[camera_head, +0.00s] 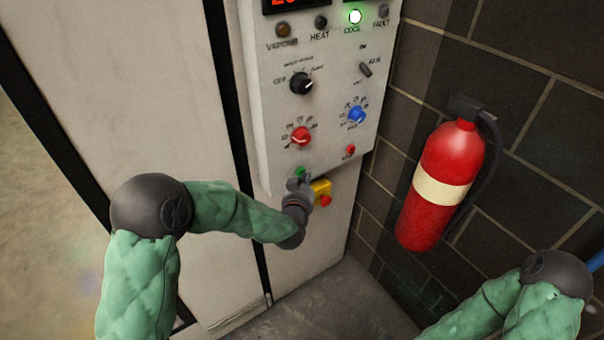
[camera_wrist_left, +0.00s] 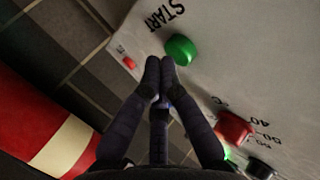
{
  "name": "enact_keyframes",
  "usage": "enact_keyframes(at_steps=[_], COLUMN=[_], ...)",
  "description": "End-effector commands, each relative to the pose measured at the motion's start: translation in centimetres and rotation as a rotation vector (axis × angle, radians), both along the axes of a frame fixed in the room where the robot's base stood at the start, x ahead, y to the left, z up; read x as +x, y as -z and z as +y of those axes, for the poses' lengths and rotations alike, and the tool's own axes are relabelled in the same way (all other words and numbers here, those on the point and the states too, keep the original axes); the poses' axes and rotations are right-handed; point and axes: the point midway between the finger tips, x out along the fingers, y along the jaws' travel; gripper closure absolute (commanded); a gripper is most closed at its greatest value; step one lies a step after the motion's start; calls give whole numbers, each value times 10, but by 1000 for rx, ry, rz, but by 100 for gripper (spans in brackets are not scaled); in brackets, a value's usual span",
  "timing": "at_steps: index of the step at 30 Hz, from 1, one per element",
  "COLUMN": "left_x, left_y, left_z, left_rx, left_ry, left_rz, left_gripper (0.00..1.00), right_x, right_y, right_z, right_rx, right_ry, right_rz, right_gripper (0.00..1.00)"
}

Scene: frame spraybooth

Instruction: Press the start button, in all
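The green start button (camera_head: 300,172) sits low on the grey control panel (camera_head: 262,120). In the left wrist view the button (camera_wrist_left: 181,49) is large and round, with the word START beside it. My left gripper (camera_head: 299,184) is in front of the panel's lower edge, by the button. In the left wrist view its fingertips (camera_wrist_left: 160,72) are together with nothing between them, and appear just below the button. I cannot tell whether they touch it. My right arm shows at the lower right of the head view, but its gripper is out of view.
A yellow box with a red emergency button (camera_head: 325,200) sits just right of my left gripper. Red (camera_head: 301,135), blue (camera_head: 356,115) and black (camera_head: 301,84) knobs are above. The COOL lamp (camera_head: 355,17) glows. A red fire extinguisher (camera_head: 442,180) hangs on the brick wall.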

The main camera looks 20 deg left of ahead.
Motion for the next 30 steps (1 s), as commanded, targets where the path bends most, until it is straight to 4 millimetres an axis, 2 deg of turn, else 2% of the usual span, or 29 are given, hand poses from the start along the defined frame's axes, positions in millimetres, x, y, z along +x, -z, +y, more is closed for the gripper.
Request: enact_keyframes(at_steps=[30], left_x=[6], left_y=[-1], left_z=[7], left_rx=[0], left_ry=[0], left_rz=[-2], left_gripper=[100], right_x=[0], right_y=[3], right_z=[0], right_rx=[0], right_ry=[0], right_rz=[0], right_gripper=[35])
